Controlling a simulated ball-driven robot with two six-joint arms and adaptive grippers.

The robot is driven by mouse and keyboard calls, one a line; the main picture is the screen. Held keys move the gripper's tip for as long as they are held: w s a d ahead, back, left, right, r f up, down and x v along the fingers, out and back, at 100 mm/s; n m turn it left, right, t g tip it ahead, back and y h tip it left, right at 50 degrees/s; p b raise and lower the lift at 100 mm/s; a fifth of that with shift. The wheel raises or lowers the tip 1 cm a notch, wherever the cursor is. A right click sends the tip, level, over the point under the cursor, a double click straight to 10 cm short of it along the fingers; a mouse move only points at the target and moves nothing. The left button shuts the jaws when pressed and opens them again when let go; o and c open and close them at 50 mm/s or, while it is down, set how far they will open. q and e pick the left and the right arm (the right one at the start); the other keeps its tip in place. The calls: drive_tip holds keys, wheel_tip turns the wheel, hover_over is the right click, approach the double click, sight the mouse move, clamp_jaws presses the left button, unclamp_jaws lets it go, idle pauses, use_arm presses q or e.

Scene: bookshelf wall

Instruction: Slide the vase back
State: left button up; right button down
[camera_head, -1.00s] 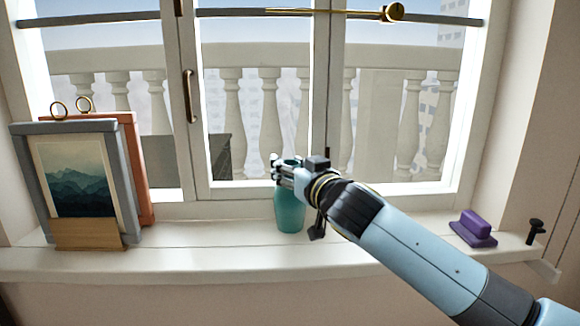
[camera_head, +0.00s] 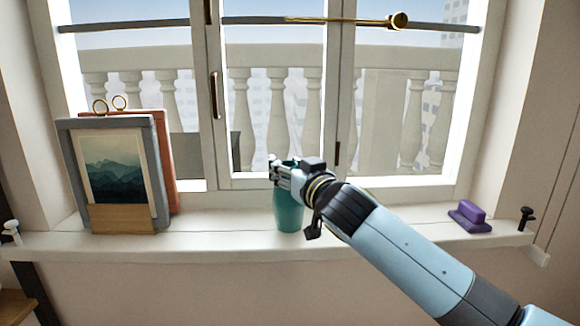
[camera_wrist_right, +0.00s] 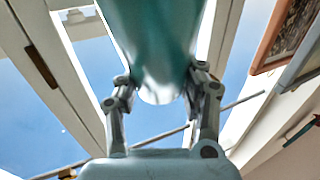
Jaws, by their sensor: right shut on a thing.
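The teal vase (camera_head: 289,216) stands upright on the white window sill (camera_head: 240,238), near the middle, in front of the window. My right gripper (camera_head: 280,172) is at the vase's upper part and is shut on it. In the right wrist view the vase (camera_wrist_right: 158,40) fills the space between the two fingers of the right gripper (camera_wrist_right: 160,90), with a finger on each side. The gripper hides part of the vase's upper body in the head view. My left gripper is not in view.
Picture frames (camera_head: 113,175) lean at the left of the sill. A purple object (camera_head: 469,214) lies at the right, near a black knob (camera_head: 526,218). A white knob (camera_head: 12,230) is at the left end. The window (camera_head: 270,100) is behind; the sill between frames and vase is clear.

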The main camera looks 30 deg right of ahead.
drive_tip(key=shift+f, duration=0.15)
drive_tip(key=c, duration=1.2)
unclamp_jaws()
drive_tip(key=o, duration=0.5)
drive_tip(key=s, duration=0.4)
drive_tip(key=s+a, duration=0.1)
drive_tip(key=s, duration=0.7)
drive_tip(key=shift+a, duration=0.4)
